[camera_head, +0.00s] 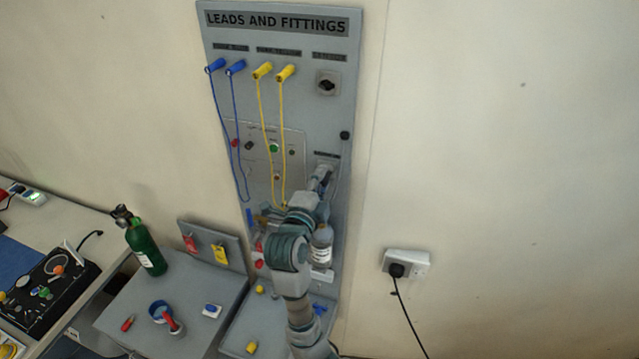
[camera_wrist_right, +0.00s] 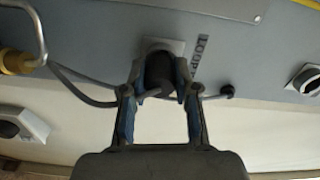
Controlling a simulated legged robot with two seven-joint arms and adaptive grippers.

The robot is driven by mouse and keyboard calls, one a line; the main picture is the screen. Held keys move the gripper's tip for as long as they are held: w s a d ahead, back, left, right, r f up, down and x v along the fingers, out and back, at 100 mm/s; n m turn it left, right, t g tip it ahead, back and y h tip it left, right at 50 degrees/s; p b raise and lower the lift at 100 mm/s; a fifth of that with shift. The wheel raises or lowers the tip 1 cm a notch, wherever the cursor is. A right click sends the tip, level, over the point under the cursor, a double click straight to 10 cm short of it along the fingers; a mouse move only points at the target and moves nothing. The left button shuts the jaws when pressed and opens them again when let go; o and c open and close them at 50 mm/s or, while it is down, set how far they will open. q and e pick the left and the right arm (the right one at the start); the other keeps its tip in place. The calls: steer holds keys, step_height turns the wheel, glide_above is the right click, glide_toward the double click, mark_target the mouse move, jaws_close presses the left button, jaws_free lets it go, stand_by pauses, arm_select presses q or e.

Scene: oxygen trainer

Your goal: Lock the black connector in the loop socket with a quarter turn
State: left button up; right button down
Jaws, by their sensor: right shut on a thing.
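The black connector (camera_wrist_right: 158,80) shows in the right wrist view at the loop socket (camera_wrist_right: 172,46), a square grey plate beside a label that starts "LOOP". My right gripper (camera_wrist_right: 160,88) is shut on the connector, one finger on each side of it. A grey cable runs beside the gripper along the panel. How deep the connector sits and how far it is turned are hidden by the fingers. My left gripper is not in view.
The grey panel (camera_head: 285,107) carries blue leads (camera_head: 235,66), yellow leads (camera_head: 263,70) and a black knob (camera_head: 327,84) above the gripper. A clear bottle (camera_head: 321,246) stands close to my arm. A green cylinder (camera_head: 143,245) is at left. The wall at right holds a plugged outlet (camera_head: 406,263).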

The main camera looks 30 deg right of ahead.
steer(key=shift+f+m+b, duration=0.2)
steer(key=shift+m+b, duration=0.45)
steer(key=shift+m, duration=0.95)
steer(key=shift+r, duration=0.15)
steer(key=shift+m, duration=0.3)
steer(key=shift+f+m+b, duration=0.2)
steer(key=shift+m+b, duration=0.85)
steer(key=shift+m, duration=0.05)
steer(key=c, duration=0.8)
jaws_free()
steer(key=shift+r, duration=0.2)
steer(key=shift+p, duration=0.3)
